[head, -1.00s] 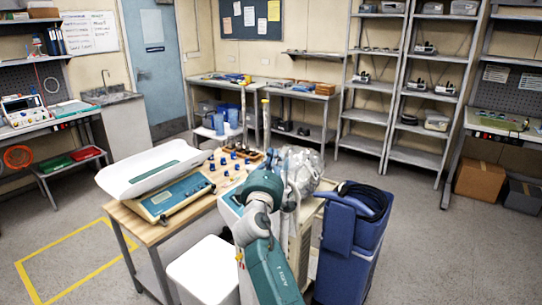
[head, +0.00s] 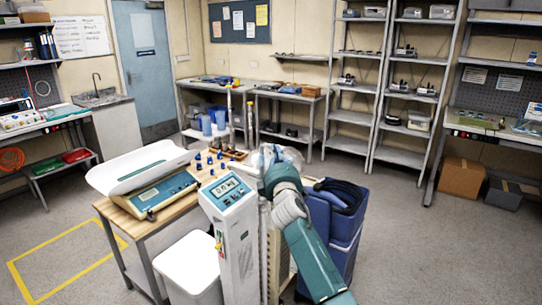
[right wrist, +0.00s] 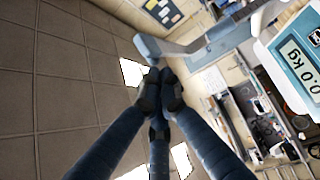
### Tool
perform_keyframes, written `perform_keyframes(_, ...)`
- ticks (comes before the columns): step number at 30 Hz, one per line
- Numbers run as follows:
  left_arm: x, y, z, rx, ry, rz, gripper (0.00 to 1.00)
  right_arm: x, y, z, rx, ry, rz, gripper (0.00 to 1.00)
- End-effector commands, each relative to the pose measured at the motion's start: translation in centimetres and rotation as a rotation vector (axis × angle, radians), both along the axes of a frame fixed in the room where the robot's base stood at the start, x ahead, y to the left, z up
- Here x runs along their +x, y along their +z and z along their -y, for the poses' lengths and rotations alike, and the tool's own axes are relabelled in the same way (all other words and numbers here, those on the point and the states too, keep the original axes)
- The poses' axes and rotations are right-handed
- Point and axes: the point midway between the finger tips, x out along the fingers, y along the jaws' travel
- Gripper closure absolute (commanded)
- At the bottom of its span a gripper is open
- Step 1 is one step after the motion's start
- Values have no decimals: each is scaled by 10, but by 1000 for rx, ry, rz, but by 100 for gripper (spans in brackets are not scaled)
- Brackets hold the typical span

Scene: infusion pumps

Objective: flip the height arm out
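The white column scale (head: 240,245) stands in the middle of the head view. Its display reads about 0.0 kg and also shows at the right of the right wrist view (right wrist: 303,58). A grey-blue angled bar (right wrist: 200,45), which looks like the height arm, crosses the top of the right wrist view. My right gripper (right wrist: 160,85) has its dark fingers closed together just below the bar's bent end. I cannot tell whether they touch or hold it. My left gripper is not in view.
A wooden table with a white baby scale (head: 145,165) and several blue pegs stands left of the column. A white bin (head: 190,270) is in front. Open floor lies farther right.

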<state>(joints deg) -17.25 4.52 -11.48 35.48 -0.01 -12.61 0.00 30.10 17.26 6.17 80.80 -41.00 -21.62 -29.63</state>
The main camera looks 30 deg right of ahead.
Motion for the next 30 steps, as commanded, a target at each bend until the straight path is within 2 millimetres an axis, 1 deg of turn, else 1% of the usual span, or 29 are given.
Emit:
perform_keyframes(1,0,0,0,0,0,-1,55,0,0,7,-1,-1,0,100)
perform_keyframes(6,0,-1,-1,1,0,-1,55,-1,0,22,-1,-2,0,100)
perform_keyframes(12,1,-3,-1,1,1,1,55,-1,0,34,-1,-3,0,100)
perform_keyframes(18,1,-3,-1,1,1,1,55,-1,-1,42,2,-7,-2,100)
perform_keyframes(30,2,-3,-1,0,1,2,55,-3,-1,47,1,-14,-5,100)
